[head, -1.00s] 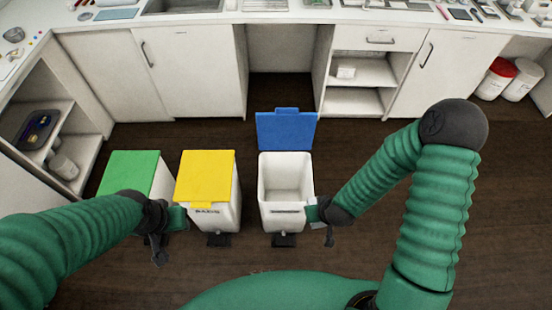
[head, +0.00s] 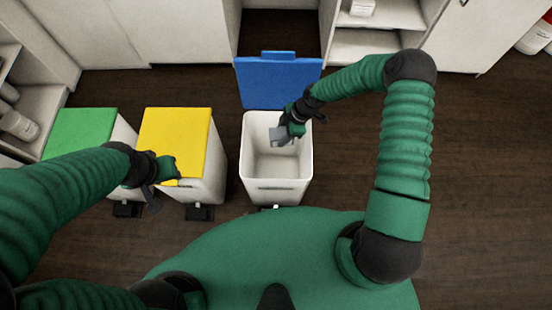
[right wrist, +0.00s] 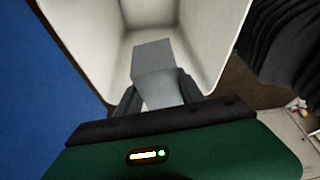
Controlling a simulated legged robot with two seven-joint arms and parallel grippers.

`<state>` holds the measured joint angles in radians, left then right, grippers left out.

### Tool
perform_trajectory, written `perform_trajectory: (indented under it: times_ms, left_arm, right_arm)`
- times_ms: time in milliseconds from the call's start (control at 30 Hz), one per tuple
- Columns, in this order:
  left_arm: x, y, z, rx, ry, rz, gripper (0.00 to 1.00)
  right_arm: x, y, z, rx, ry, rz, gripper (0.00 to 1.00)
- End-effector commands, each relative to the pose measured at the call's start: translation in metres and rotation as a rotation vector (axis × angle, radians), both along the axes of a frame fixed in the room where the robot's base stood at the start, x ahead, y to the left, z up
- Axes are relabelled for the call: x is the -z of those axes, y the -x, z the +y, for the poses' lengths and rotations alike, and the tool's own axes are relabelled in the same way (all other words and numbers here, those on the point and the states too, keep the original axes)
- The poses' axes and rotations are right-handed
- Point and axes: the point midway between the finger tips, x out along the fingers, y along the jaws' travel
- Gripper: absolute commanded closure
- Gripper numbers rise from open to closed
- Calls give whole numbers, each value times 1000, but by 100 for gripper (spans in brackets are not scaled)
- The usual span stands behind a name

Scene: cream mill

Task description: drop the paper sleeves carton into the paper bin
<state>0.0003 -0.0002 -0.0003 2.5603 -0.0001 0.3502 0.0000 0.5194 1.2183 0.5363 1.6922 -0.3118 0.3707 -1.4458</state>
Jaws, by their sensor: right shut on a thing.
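A small grey carton (head: 278,138), the paper sleeves carton by the task, is held in my right gripper (head: 287,130) over the mouth of the white bin (head: 265,186) with the raised blue lid (head: 278,82). The bin's label is too small to read. In the right wrist view the carton (right wrist: 157,68) stands out between the dark fingers (right wrist: 155,98), with the bin's pale inner walls (right wrist: 205,40) around it. The part between the fingers is partly hidden. My left gripper (head: 152,180) is in front of the yellow-lidded bin; its fingers are unclear.
A bin with a shut yellow lid (head: 173,140) and one with a shut green lid (head: 78,130) stand to the left. White cabinets (head: 180,35) line the back. The dark floor (head: 480,170) is open on the right.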

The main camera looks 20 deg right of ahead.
Motion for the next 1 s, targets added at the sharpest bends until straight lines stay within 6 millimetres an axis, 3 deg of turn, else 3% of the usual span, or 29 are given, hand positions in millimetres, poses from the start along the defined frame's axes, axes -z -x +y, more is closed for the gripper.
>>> perform_trajectory:
  times_ms: [400, 700, 733, 900, 1000]
  left_arm:
    - [42, 0, 0, 1, 0, 0, 64]
    - [42, 0, 0, 0, 0, 0, 64]
    - [42, 0, 0, 1, 0, 0, 64]
    - [42, 0, 0, 1, 0, 0, 64]
    - [42, 0, 0, 1, 0, 0, 64]
  right_arm:
    - [53, 0, 1, 4, 1, 2, 94]
    - [55, 0, 1, 5, 0, 2, 94]
    - [55, 0, 1, 5, 0, 2, 53]
    - [55, 0, 1, 5, 0, 2, 30]
    - [55, 0, 1, 5, 0, 2, 30]
